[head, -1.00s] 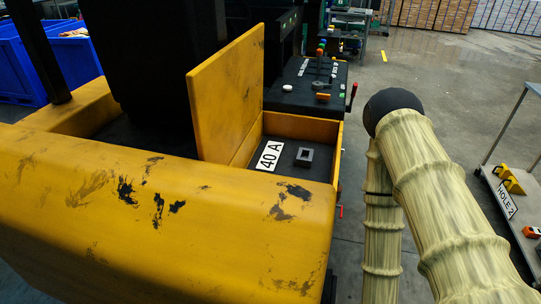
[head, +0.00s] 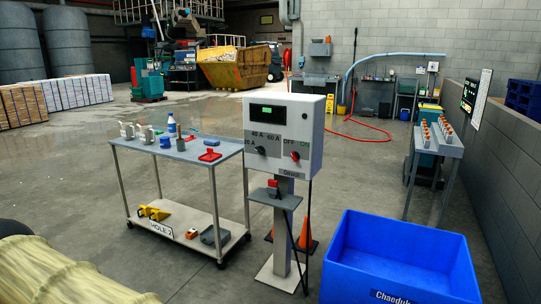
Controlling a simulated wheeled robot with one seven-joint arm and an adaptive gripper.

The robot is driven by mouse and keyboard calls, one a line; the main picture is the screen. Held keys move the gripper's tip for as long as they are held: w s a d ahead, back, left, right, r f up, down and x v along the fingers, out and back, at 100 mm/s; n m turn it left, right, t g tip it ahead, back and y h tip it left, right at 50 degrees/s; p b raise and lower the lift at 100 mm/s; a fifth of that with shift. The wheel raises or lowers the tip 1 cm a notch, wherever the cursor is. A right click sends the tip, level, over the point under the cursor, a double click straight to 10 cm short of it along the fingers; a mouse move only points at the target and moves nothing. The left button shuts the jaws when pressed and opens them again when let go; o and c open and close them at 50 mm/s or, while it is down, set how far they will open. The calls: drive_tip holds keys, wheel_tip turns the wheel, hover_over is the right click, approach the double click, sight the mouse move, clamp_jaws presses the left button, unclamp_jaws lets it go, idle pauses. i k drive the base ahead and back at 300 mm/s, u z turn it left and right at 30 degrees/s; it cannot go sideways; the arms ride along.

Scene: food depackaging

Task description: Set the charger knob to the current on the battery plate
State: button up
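The charger (head: 283,132) is a white box on a post near the middle of the head view. Its black knob (head: 261,150) sits on the left of the front panel, among marks that seem to read 20 A, 40 A and 60 A. The knob's pointer is too small to read surely. A red switch (head: 294,156) sits right of the knob, under OFF and ON. A dark display with a small green patch is above. My gripper is out of view; only my sleeved arm shows at the lower left, well apart from the charger. The battery plate is out of view now.
A blue crate (head: 398,247) stands close at front right. A small shelf (head: 275,198) with a red-and-black connector juts from the post. Orange cones (head: 308,232) stand behind the post.

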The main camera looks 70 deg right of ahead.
sight(260, 150)
drive_tip(key=z, duration=0.45)
drive_tip(key=k, duration=0.5)
drive_tip(key=z, duration=1.35)
drive_tip(key=i, duration=0.6)
drive_tip(key=z, duration=0.85)
drive_tip(key=i, duration=0.75)
drive_tip(key=u, duration=0.7)
drive_tip(key=i, duration=0.75)
drive_tip(key=u, duration=0.85)
